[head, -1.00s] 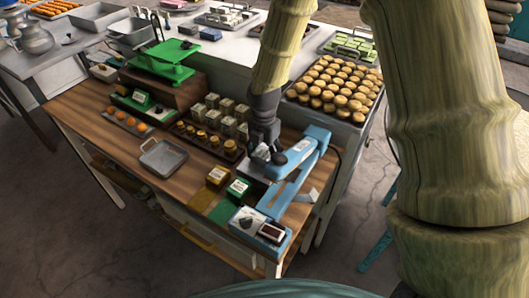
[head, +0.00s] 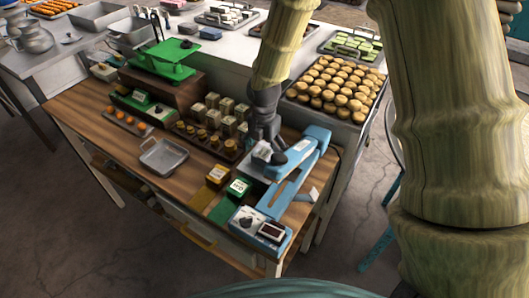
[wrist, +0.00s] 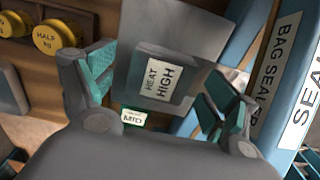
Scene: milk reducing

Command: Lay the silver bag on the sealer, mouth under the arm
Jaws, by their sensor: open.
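My gripper (wrist: 160,100) is open, with teal pads on either side of the bag. The blue sealer (head: 300,166) stands at the table's right end, and its arm (wrist: 259,30) runs along the bag's right side in the wrist view. In the head view my gripper (head: 271,152) is low over the sealer, and a silvery patch of the bag (head: 261,151) shows beside it. Whether the bag's mouth is under the arm cannot be told.
An empty metal tray (head: 163,157) lies further left. Brass weights (wrist: 57,38) sit close by. A green scale (head: 165,60) and a tray of pastries (head: 335,88) are behind.

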